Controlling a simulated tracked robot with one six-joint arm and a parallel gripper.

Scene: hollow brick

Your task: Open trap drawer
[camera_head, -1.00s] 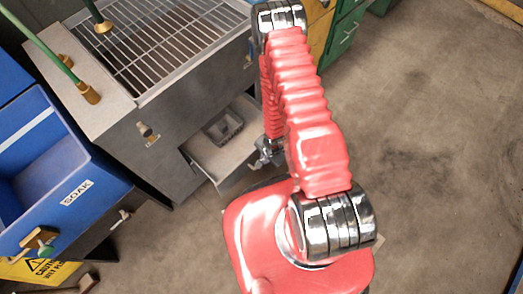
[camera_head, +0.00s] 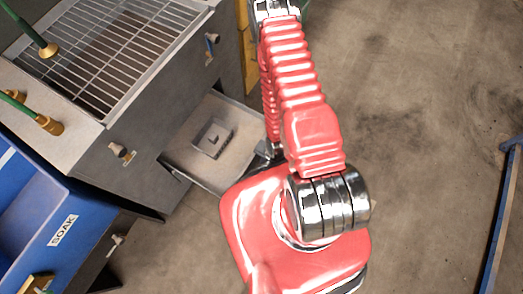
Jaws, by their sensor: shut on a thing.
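The trap drawer (camera_head: 190,150) is a grey tray low in the front of the dark grey sink cabinet (camera_head: 165,105). It stands out from the cabinet, open, and a small grey square box (camera_head: 212,138) is on its floor. My gripper (camera_head: 264,151) is at the drawer's outer end, shut on the drawer's front edge or handle. My red arm hides most of the gripper and the exact point of contact.
A metal grate (camera_head: 110,50) covers the cabinet top. A blue bin marked SOAK (camera_head: 60,225) is at the lower left. A blue-edged object (camera_head: 500,225) stands at the far right. Concrete floor right of my arm is clear.

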